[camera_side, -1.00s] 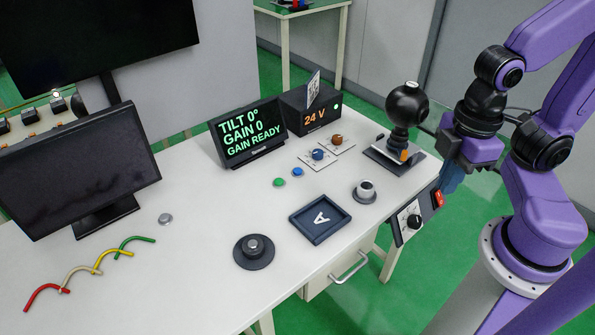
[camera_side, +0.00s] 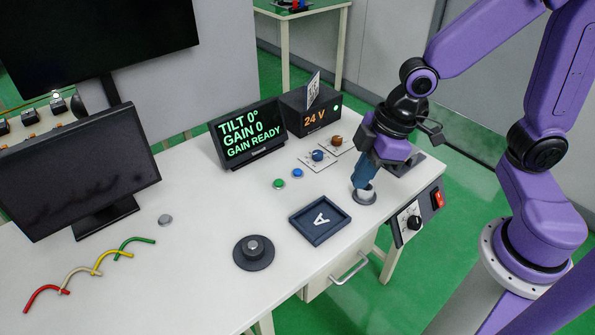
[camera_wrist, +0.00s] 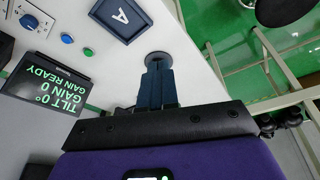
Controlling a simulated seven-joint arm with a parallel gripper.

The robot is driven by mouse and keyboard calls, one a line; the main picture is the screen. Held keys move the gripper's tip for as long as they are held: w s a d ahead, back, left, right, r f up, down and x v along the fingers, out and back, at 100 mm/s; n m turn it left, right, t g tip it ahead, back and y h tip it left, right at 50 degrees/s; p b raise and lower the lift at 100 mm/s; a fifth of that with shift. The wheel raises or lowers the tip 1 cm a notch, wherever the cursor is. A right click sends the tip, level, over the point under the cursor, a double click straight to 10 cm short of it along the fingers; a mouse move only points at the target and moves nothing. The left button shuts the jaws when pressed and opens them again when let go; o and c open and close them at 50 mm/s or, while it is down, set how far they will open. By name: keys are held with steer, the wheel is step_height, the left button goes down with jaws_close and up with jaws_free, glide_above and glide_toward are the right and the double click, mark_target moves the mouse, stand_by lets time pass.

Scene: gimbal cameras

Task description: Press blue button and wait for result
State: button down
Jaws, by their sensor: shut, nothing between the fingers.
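The blue button (camera_side: 298,173) sits on the white table in front of the small display, just right of a green button (camera_side: 279,183). In the wrist view the blue button (camera_wrist: 67,38) lies left of my gripper. The display (camera_side: 248,133) reads TILT 0°, GAIN 0, GAIN READY.
A 24 V box (camera_side: 312,110) and blue and orange knobs stand behind. A monitor (camera_side: 80,175) and coloured wires are at left. Table between is clear.

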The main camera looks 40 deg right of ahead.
steer(key=w+f+t, duration=0.1)
steer(key=w+f, duration=0.1)
steer(key=w, duration=0.5)
steer(key=m+t, duration=0.1)
steer(key=t, duration=0.5)
glide_above(300, 173)
step_height(300, 173, down, 9)
steer(key=shift+w+f+h, duration=0.15)
steer(key=shift+h, duration=0.25)
steer(key=shift+f, duration=0.1)
steer(key=shift+f, duration=4.3)
steer(key=shift+f, duration=0.45)
